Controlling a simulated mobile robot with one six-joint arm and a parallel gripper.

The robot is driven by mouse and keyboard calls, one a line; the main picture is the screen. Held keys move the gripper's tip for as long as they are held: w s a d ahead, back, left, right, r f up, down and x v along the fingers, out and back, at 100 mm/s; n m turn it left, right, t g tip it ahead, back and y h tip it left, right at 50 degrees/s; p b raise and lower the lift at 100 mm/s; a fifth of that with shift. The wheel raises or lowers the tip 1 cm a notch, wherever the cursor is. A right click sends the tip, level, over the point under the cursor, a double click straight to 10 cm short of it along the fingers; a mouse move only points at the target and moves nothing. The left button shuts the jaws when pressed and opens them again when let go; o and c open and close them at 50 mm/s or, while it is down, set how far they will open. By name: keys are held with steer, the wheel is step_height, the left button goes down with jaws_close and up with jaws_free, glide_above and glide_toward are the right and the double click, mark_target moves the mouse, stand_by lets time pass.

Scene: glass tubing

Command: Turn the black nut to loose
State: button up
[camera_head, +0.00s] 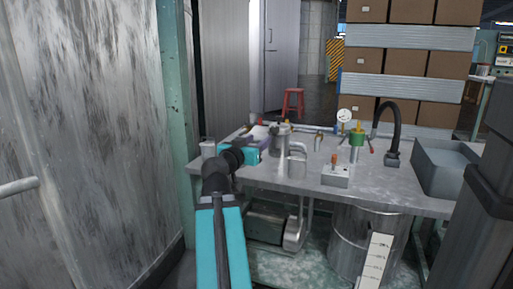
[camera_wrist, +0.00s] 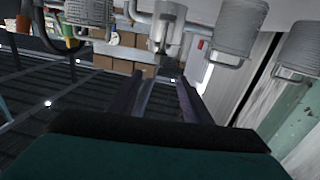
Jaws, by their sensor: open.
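My gripper (camera_wrist: 163,88) shows in the wrist view as two dark fingers, spread apart with nothing between them. A metal fitting with a narrow stem (camera_wrist: 165,28) is beyond the fingertips, apart from them. In the head view, my arm reaches to the left part of the workbench (camera_head: 310,193), its teal wrist just left of a grey metal fitting (camera_head: 281,140). The gripper's fingertips are hard to make out there. I cannot pick out the black nut for certain in either view; it is too small or hidden.
Ribbed grey cylinders (camera_wrist: 243,27) crowd the wrist view's top. On the bench are a padlock-shaped grey piece (camera_head: 298,165), a switch box (camera_head: 335,175), a green-topped valve (camera_head: 357,138), a gauge (camera_head: 344,115), a black curved hose (camera_head: 387,112) and a sink (camera_head: 446,168).

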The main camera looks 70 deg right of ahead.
steer(key=shift+a, duration=0.15)
stand_by(0.5)
steer(key=w+r+m+g+y+p, duration=0.3)
steer(key=r+y+p, duration=0.2)
steer(key=p, duration=2.6)
steer(key=shift+w+d+r, duration=0.35)
steer(key=shift+d, duration=0.1)
steer(key=shift+d, duration=0.15)
